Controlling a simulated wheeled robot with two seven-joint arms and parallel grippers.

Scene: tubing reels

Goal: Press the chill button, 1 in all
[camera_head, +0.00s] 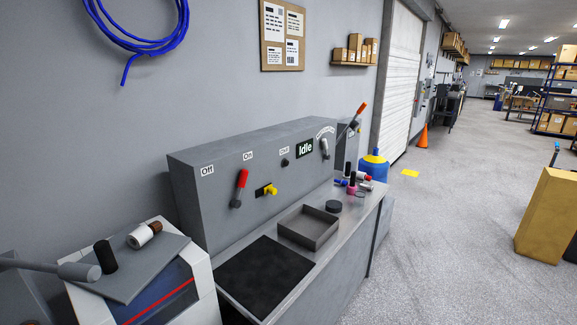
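A grey control panel (220,180) stands at the back of a metal bench against the wall. It carries a red-handled lever (240,188) near an "Off" label, a yellow knob (268,190), and a small dark button (284,162) under a small label too small to read surely. The chill button cannot be told for certain; this dark button may be it. A dark display (305,148) beside it reads "Idle". A dial with a pale handle (324,148) is right of the display. Neither of my grippers shows in the head view.
The bench holds a black mat (264,278), an empty grey tray (310,228) and several small spools at its right end. A white-sided machine (185,290) stands at lower left.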

